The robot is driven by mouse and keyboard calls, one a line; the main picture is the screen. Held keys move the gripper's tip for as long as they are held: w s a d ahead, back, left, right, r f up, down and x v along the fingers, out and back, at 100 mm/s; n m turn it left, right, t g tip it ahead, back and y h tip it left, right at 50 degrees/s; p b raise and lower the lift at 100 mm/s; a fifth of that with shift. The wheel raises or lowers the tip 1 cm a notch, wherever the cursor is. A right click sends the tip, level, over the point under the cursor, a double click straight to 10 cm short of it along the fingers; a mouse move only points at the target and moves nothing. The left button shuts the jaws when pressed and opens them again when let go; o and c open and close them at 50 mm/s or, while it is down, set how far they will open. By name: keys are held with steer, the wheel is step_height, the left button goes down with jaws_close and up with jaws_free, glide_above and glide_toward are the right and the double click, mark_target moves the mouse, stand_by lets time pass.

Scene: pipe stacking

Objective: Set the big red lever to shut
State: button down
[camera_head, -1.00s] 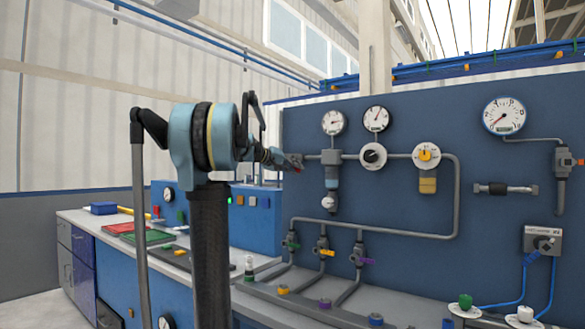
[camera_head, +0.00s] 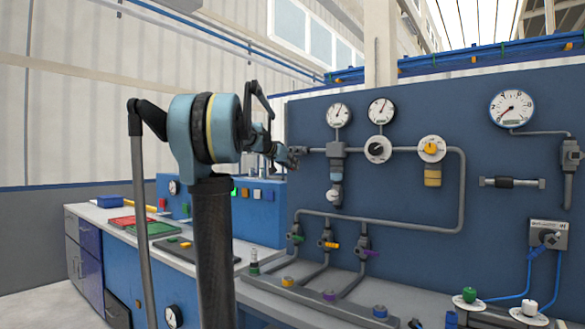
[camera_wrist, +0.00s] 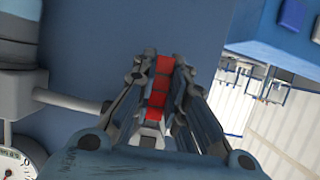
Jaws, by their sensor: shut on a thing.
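The big red lever (camera_wrist: 160,88) shows in the wrist view as a red segmented bar between the two fingers. My gripper (camera_wrist: 158,75) is shut on it, with a finger on each side. In the head view my gripper (camera_head: 294,157) is at the left edge of the blue panel (camera_head: 400,215), by the end of the upper grey pipe (camera_head: 404,149). The lever is hidden there behind the fingers, and its position on its valve cannot be told.
Two gauges (camera_head: 339,114) (camera_head: 381,110) and dials (camera_head: 377,149) (camera_head: 432,149) sit right of my gripper. Several small coloured valves (camera_head: 330,244) are below. A bench with red (camera_head: 125,223) and green (camera_head: 150,231) trays stands at the left.

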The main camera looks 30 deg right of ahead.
steer(key=shift+w+a+f, duration=0.1)
steer(key=shift+w+a, duration=0.05)
steer(key=shift+w, duration=0.1)
stand_by(0.4)
steer(key=c, duration=1.6)
jaws_free()
steer(key=shift+w, duration=0.1)
steer(key=v, duration=1.2)
steer(key=shift+f, duration=0.1)
steer(key=s+a+f+n+y, duration=0.4)
steer(key=s+a+f, duration=0.6)
steer(key=f, duration=0.7)
steer(key=s+a+f+n+g+y, duration=0.1)
steer(key=s+a+f+n+y, duration=0.3)
steer(key=s+a+f, duration=0.5)
steer(key=s+a+f+n+g+y, duration=0.1)
steer(key=s+a+f+n+y, duration=0.3)
steer(key=s+a+f, duration=0.6)
steer(key=shift+s+a+f+n+y, duration=0.2)
steer(key=shift+a+f, duration=1.05)
steer(key=shift+f, duration=1.4)
steer(key=shift+a+f+n+y, duration=0.1)
steer(key=shift+a+f+n, duration=0.25)
steer(key=shift+a+f, duration=1.65)
steer(key=shift+s+a+f+n+y, duration=0.1)
steer(key=shift+a+f+n, duration=0.3)
steer(key=shift+f, duration=2.9)
